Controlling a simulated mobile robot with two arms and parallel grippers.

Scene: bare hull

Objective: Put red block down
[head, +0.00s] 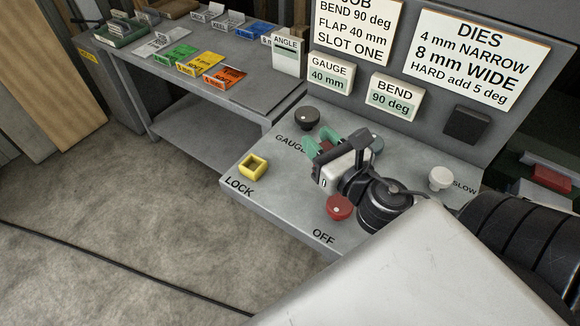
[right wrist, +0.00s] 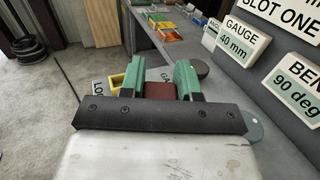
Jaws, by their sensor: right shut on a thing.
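My right gripper (head: 321,143) has green fingertips and is over the grey console, between the black knob and the red knob. In the right wrist view my right gripper (right wrist: 160,80) is shut on a dark red block (right wrist: 160,91), which sits between its two green fingers. Part of the block is hidden by the black gripper bar. In the head view the block is mostly hidden by the gripper. I cannot tell whether it touches the console. A yellow square open-topped holder (head: 253,166) stands by the LOCK label, left of the gripper. My left gripper is not in view.
The console (head: 228,181) also carries a black knob (head: 307,117), a red knob (head: 339,207) by OFF and a white knob (head: 441,178) by SLOW. Signs stand behind. A side table (head: 255,92) holds coloured packets. The console's front left is clear.

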